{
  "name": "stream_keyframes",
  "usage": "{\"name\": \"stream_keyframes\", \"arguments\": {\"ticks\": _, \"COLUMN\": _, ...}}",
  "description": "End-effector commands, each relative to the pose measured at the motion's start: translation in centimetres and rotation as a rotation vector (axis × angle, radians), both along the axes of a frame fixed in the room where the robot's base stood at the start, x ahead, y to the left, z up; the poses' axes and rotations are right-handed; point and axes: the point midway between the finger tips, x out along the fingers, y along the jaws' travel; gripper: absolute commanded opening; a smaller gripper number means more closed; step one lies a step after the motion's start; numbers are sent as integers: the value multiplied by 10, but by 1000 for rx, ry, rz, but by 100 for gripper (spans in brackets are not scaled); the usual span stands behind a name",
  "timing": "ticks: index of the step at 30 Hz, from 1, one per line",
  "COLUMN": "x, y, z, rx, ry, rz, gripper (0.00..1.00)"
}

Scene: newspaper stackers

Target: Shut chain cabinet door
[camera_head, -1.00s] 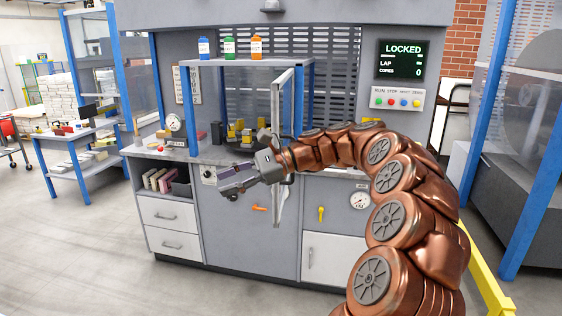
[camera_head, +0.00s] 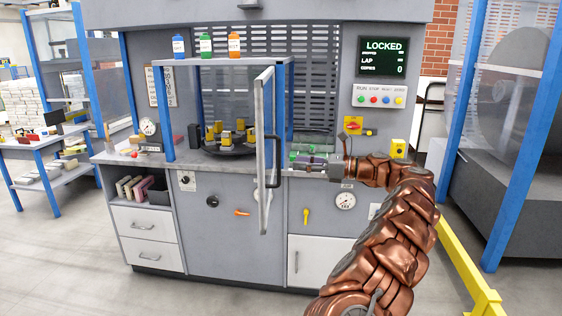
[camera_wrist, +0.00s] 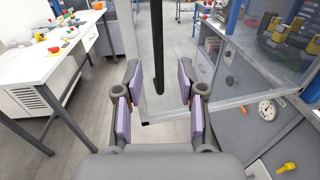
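The chain cabinet (camera_head: 220,62) has blue posts and a grey top. Its framed clear door (camera_head: 263,200) stands open, swung out toward me and seen nearly edge-on. A black bar handle (camera_head: 276,160) is on the door's right-hand face. My gripper (camera_head: 292,160) is to the right of the door at handle height. In the wrist view my gripper (camera_wrist: 159,75) is open, with purple pads on both sides of the upright black handle (camera_wrist: 157,50). I cannot tell whether a pad touches the handle. The door panel (camera_wrist: 225,104) also shows there, behind the handle.
Inside the cabinet is a dark turntable (camera_head: 230,150) with several yellow blocks. Bottles (camera_head: 206,45) stand on top. The counter (camera_head: 120,157) runs below the door's upper part. A yellow rail (camera_head: 465,265) stands at right. The floor in front is clear.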

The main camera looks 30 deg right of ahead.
Motion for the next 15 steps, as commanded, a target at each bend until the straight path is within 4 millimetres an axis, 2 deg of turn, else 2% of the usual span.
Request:
{"name": "stream_keyframes", "arguments": {"ticks": 1, "x": 6, "y": 9, "z": 1, "rx": 1, "ry": 0, "rz": 9, "gripper": 39}}
{"name": "stream_keyframes", "arguments": {"ticks": 6, "x": 27, "y": 30, "z": 1, "rx": 1, "ry": 0, "rz": 13, "gripper": 39}}
{"name": "stream_keyframes", "arguments": {"ticks": 15, "x": 47, "y": 49, "z": 0, "rx": 1, "ry": 1, "rz": 10, "gripper": 39}}
